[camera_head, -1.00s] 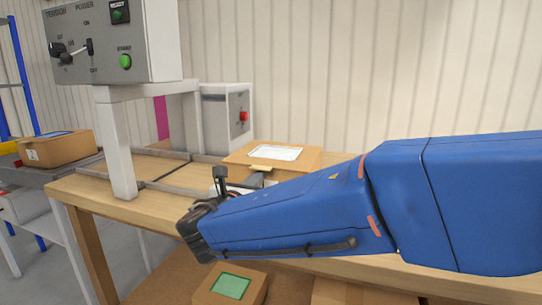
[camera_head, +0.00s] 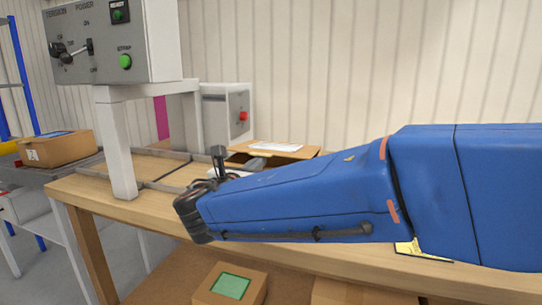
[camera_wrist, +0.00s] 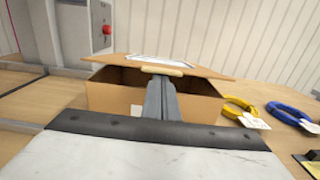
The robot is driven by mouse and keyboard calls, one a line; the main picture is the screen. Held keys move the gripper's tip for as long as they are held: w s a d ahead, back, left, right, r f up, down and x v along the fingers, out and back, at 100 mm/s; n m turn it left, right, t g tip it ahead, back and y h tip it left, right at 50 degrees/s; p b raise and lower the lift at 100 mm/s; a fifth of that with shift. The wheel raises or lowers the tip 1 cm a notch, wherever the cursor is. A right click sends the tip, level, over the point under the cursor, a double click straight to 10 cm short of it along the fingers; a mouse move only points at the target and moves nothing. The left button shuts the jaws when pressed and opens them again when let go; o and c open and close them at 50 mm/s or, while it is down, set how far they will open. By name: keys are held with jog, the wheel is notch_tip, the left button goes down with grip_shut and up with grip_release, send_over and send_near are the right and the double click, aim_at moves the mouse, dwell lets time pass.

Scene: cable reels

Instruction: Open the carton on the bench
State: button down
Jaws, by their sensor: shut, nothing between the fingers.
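The brown carton (camera_wrist: 110,92) stands on the wooden bench (camera_head: 150,205). Its lid (camera_wrist: 190,67) is tilted up, with a dark gap between it and the walls. The lid carries a white label and a pale yellow front tab (camera_wrist: 163,71). In the head view the raised lid (camera_head: 300,154) shows behind my arm, which hides much of the carton. My gripper (camera_wrist: 161,80) is shut and empty, its tips at the tab, apparently just under it. Whether they touch is unclear. It also shows in the head view (camera_head: 258,163).
A yellow coil (camera_wrist: 240,104) and a blue coil (camera_wrist: 290,112) with tags lie right of the carton. A grey control panel on a white frame (camera_head: 115,150) stands at the left. A grey box with a red knob (camera_head: 241,116) stands behind. Cartons sit on the shelf below.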

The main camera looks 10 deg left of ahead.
jog(key=shift+r, duration=1.75)
jog(key=shift+w+d+r, duration=0.15)
jog(key=shift+w+r, duration=1.35)
jog(key=shift+r, duration=0.25)
jog(key=shift+w+d+r, duration=0.1)
jog(key=shift+w+r, duration=1.35)
jog(key=shift+r, duration=0.25)
jog(key=shift+w+r, duration=0.1)
jog(key=shift+w, duration=0.05)
jog(key=w+r, duration=0.6)
jog(key=w, duration=0.1)
jog(key=shift+w+d, duration=0.3)
jog(key=shift+w, duration=0.1)
